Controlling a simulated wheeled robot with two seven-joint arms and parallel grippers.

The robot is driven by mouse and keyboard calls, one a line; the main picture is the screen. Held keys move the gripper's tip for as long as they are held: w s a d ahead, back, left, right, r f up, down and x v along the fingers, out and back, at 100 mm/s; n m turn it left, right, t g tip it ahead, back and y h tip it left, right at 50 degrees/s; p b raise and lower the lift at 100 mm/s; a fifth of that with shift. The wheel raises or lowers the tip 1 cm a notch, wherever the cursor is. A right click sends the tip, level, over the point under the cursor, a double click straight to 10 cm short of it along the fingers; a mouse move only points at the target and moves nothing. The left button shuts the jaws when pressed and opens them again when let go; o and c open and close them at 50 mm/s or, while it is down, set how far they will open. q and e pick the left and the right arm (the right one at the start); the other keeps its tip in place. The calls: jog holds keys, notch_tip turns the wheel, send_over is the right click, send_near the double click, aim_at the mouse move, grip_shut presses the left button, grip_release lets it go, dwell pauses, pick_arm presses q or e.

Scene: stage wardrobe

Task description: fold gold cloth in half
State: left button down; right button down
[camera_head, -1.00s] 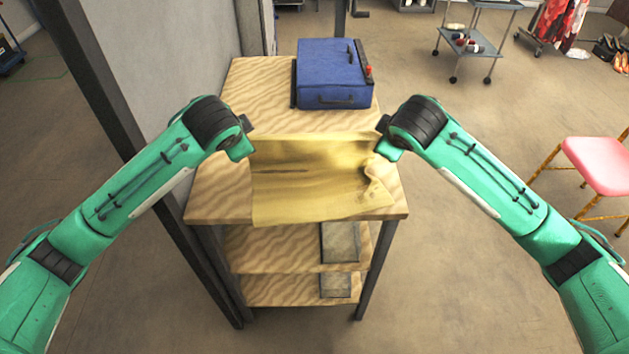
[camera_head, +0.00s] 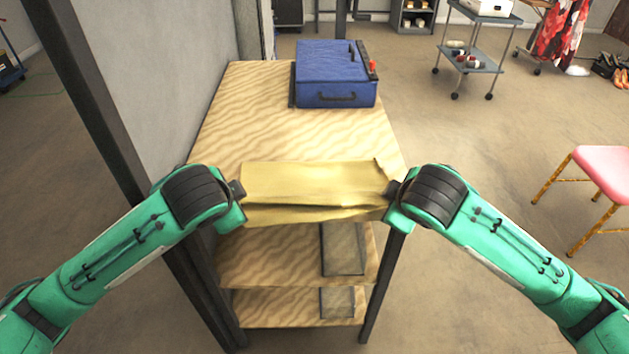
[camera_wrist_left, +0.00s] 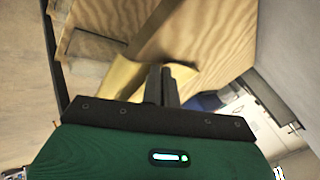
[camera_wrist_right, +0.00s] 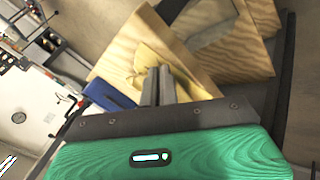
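The gold cloth (camera_head: 315,182) lies as a narrow, doubled-looking band along the front edge of the wooden table top, with uneven layers showing along its front side. My left gripper (camera_head: 238,190) is at its left end and my right gripper (camera_head: 392,189) at its right end. In the left wrist view the fingers (camera_wrist_left: 161,84) are close together against the cloth (camera_wrist_left: 121,75). In the right wrist view the fingers (camera_wrist_right: 158,85) are also close together, with cloth (camera_wrist_right: 152,60) at their tips. The exact pinched edges are too small to see.
A blue case (camera_head: 335,75) stands at the back of the table top (camera_head: 270,130). Bare wood lies between it and the cloth. Lower shelves (camera_head: 285,255) hold grey panels. A grey wall (camera_head: 180,70) runs along the left side. A pink stool (camera_head: 605,165) stands at right.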

pick_arm(q)
jog(key=shift+s+f+b, duration=0.2)
jog(key=shift+f+b, duration=0.15)
jog(key=shift+f, duration=0.25)
pick_arm(e)
jog(key=shift+s+f, duration=0.2)
jog(key=shift+f, duration=0.4)
pick_arm(q)
jog(key=c, duration=1.3)
grip_release()
pick_arm(e)
jog(key=c, duration=1.3)
grip_release()
pick_arm(q)
jog(key=v, duration=0.7)
jog(key=w+v, duration=0.1)
jog(key=v, duration=0.2)
jog(key=shift+s+r, duration=0.3)
jog(key=shift+r, duration=0.35)
pick_arm(e)
jog(key=v, duration=0.7)
jog(key=w+v, duration=0.1)
jog(key=v, duration=0.2)
jog(key=shift+s+r, duration=0.3)
jog(key=shift+r, duration=0.35)
